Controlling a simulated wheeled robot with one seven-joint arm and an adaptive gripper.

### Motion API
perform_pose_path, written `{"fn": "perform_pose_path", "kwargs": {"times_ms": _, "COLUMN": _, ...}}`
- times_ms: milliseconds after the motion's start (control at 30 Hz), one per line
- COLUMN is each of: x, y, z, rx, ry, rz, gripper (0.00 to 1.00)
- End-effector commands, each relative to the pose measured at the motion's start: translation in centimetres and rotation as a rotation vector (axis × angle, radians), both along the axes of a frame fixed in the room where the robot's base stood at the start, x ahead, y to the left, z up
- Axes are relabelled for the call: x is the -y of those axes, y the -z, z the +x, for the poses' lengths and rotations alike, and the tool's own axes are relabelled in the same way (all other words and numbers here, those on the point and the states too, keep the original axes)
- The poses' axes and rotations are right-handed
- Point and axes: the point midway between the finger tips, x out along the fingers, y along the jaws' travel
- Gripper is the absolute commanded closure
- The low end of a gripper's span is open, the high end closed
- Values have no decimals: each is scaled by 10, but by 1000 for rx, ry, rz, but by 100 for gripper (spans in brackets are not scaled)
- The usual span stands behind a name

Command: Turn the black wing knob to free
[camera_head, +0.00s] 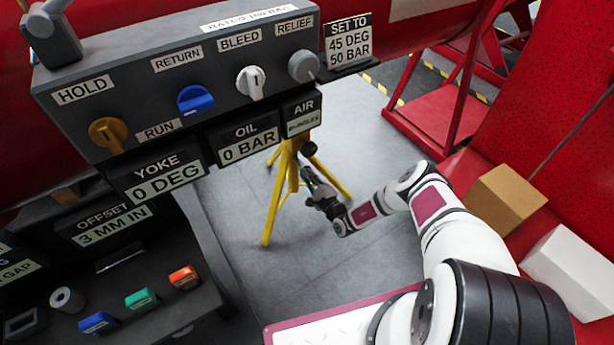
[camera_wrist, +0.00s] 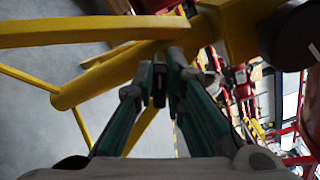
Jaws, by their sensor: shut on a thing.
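A yellow tripod stand (camera_head: 271,205) stands on the grey floor below the control panel. My gripper (camera_head: 304,168) reaches in at its upper part from the lower right. In the wrist view, the fingertips of my gripper (camera_wrist: 160,78) are closed on a small dark upright piece, the black wing knob (camera_wrist: 158,88), beside the yellow tubes. Most of the knob is hidden between the fingers, so its turn angle cannot be told. In the head view the knob is hidden by my gripper.
A round black part (camera_head: 308,149) sits on the stand close above my gripper; it also shows large in the wrist view (camera_wrist: 296,35). The grey panel (camera_head: 120,60) with several knobs hangs above left. A cardboard box (camera_head: 505,197) is at right. Floor around the stand is clear.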

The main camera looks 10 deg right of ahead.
Motion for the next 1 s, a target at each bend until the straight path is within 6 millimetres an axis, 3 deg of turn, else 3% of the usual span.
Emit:
{"fn": "perform_pose_path", "kwargs": {"times_ms": 267, "x": 1, "y": 2, "z": -1, "rx": -5, "ry": 2, "rz": -1, "gripper": 100}}
{"fn": "perform_pose_path", "kwargs": {"times_ms": 300, "x": 1, "y": 2, "z": -1, "rx": -5, "ry": 2, "rz": -1, "gripper": 86}}
{"fn": "perform_pose_path", "kwargs": {"times_ms": 400, "x": 1, "y": 2, "z": -1, "rx": -4, "ry": 1, "rz": 0, "gripper": 68}}
{"fn": "perform_pose_path", "kwargs": {"times_ms": 767, "x": 2, "y": 1, "z": -4, "rx": -3, "ry": 1, "rz": 1, "gripper": 68}}
{"fn": "perform_pose_path", "kwargs": {"times_ms": 1000, "x": 14, "y": 2, "z": -38, "rx": -5, "ry": 2, "rz": 2, "gripper": 68}}
